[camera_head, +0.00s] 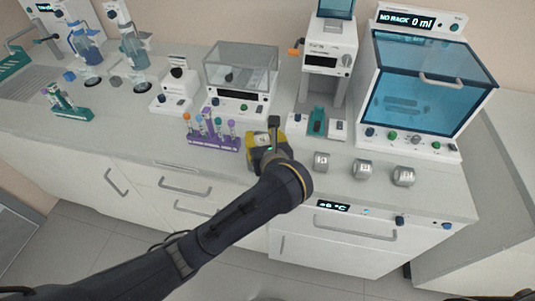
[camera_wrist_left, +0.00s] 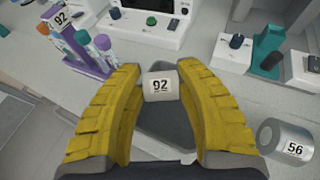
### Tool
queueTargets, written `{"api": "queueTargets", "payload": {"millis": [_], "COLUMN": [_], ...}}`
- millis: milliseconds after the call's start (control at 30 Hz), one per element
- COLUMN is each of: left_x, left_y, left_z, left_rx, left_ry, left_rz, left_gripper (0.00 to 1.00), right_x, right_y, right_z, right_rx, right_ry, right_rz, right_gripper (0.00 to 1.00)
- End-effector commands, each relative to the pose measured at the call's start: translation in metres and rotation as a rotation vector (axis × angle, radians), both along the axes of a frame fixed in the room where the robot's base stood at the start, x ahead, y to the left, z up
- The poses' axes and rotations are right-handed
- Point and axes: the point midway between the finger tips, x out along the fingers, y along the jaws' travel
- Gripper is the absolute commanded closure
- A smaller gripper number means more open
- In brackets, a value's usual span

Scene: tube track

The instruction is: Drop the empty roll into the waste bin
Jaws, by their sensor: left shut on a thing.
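My left gripper (camera_head: 264,143) is over the front part of the counter, just right of the purple tube rack (camera_head: 212,141). In the head view the gripper mostly hides this roll. I cannot tell from the frames whether it is empty. I see no waste bin. My right gripper is not in view.
Behind the gripper stand a clear-lidded device (camera_head: 240,78) and a white machine with an orange knob (camera_head: 327,60). A blue-windowed cabinet (camera_head: 418,85) fills the right back. A green tube rack (camera_head: 68,108) is at the left. The front-left counter is clear.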

Motion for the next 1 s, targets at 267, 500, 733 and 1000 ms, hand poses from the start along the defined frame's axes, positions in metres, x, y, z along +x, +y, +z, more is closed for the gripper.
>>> {"api": "queueTargets", "payload": {"millis": [267, 500, 733, 1000], "left_x": [0.000, 0.000, 0.000, 0.000], "left_y": [0.000, 0.000, -0.001, -0.001], "left_z": [0.000, 0.000, 0.011, 0.046], "left_rx": [0.000, 0.000, -0.003, -0.005], "left_ry": [0.000, 0.000, 0.000, 0.000], "left_rz": [0.000, 0.000, 0.000, -0.001], "left_gripper": [0.39, 0.37, 0.37, 0.37], "right_x": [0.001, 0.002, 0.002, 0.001], "right_y": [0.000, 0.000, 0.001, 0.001], "right_z": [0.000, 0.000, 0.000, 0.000], "right_rx": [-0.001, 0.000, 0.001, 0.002], "right_ry": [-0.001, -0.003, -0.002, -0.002], "right_rz": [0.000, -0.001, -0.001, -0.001], "right_gripper": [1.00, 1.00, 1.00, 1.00]}}
